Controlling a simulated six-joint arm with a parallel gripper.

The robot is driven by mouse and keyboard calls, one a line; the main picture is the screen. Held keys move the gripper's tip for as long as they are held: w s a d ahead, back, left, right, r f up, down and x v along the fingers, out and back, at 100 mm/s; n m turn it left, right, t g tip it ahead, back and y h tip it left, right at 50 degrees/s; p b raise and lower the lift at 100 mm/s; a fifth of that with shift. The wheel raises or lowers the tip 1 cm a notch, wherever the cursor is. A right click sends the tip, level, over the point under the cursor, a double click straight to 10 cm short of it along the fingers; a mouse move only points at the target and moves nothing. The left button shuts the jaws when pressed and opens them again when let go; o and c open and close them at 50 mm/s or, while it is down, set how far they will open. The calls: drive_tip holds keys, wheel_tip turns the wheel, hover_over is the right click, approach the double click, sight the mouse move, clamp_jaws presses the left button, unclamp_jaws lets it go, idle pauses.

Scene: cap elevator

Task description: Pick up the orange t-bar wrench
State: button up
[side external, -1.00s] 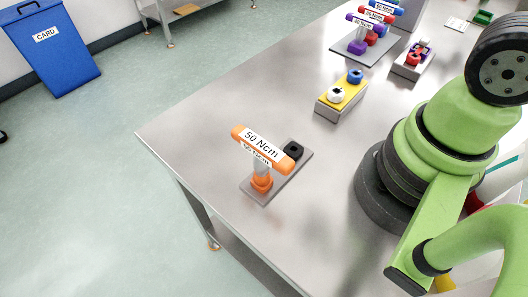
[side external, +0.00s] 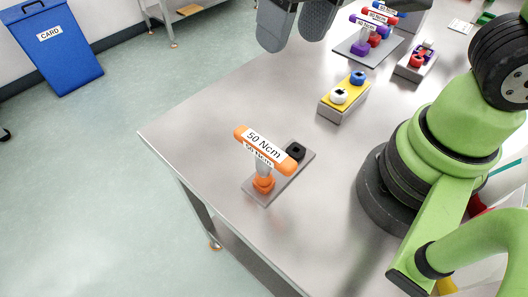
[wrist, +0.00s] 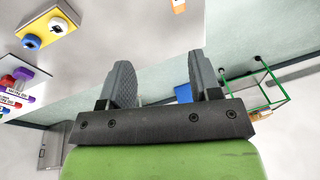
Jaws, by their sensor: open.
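The orange t-bar wrench (side external: 265,150) stands upright near the left edge of the steel table. Its orange crossbar has a white "50 Ncm" label, and its orange foot sits on a grey plate (side external: 281,185) beside a black square socket (side external: 294,151). My gripper (side external: 292,40) is at the top of the side view, open and empty, well apart from the wrench. In the wrist view its two grey fingers (wrist: 163,80) are spread with nothing between them. A small orange and white piece (wrist: 179,6) shows at the wrist view's top edge; I cannot tell whether it is the wrench.
A yellow-topped block (side external: 343,97) with white and blue caps stands behind the wrench. Purple, red and blue t-bar wrenches (side external: 372,25) stand on a plate farther back. A block with red and purple parts (side external: 416,62) is nearby. The table (side external: 215,130) around the orange wrench is clear.

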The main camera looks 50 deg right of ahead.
drive_tip(key=n+g+h, duration=0.2)
hover_over(264, 145)
drive_tip(key=f, duration=0.6)
drive_tip(key=shift+w+d+f, duration=0.1)
drive_tip(key=shift+w+f, duration=0.15)
wheel_tip(264, 145, down, 4)
drive_tip(key=shift+f, duration=0.15)
drive_tip(key=shift+s+f, duration=0.15)
drive_tip(key=shift+f, duration=1.35)
drive_tip(key=shift+s+f, duration=0.1)
drive_tip(key=shift+f, duration=1.35)
clamp_jaws()
drive_tip(key=shift+r, duration=0.1)
